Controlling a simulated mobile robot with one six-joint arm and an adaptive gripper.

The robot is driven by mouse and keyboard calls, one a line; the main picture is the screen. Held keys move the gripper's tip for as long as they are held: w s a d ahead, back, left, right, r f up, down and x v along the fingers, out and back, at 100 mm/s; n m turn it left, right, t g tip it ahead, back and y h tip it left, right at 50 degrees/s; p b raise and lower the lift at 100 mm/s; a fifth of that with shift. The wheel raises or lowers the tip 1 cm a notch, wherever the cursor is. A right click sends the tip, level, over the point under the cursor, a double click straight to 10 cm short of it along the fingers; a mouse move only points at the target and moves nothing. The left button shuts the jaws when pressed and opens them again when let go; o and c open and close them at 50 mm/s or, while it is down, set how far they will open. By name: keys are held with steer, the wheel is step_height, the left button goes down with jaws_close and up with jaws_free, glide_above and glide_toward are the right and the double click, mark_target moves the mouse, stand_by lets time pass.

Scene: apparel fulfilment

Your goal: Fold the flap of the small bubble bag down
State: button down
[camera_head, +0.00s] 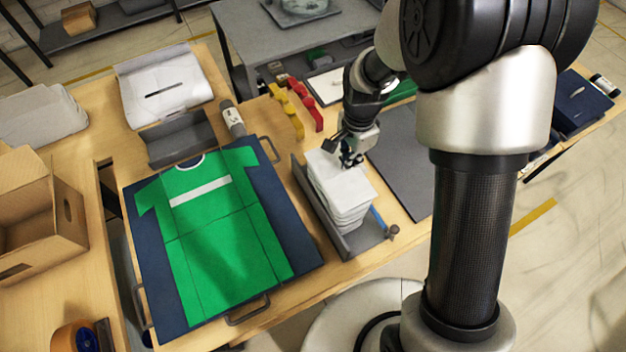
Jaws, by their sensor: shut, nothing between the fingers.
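A stack of white, flat, bag-like items (338,187) sits in a grey open tray (363,240) right of the green shirt. I cannot tell whether one of them is the small bubble bag, and no flap can be made out. My gripper (351,162) points down at the far end of the stack's top, shut and empty. It is at or just above the top item; contact cannot be told. A larger white item with a dark slot (166,86) lies at the back left, and pale packs (40,118) lie at the far left.
A green shirt (215,235) lies on a dark blue board (305,250) with handles. A cardboard box (35,215) stands at left. Red and yellow pieces (307,105) lie behind the tray. A dark grey mat (400,175) lies clear to its right, partly hidden by my arm.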

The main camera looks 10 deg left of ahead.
steer(key=shift+r, duration=0.1)
step_height(320, 180, up, 8)
steer(key=p, duration=0.6)
steer(key=s+d+r+n+t+b, duration=0.3)
steer(key=s+d+r+n+b, duration=0.45)
steer(key=s+r, duration=0.65)
steer(key=s+d+f+n+t+b, duration=0.1)
steer(key=s+d+n+b, duration=0.1)
steer(key=s, duration=0.5)
steer(key=shift+s+d+n+t, duration=0.15)
steer(key=shift+d+n+t, duration=0.15)
steer(key=shift+n, duration=0.55)
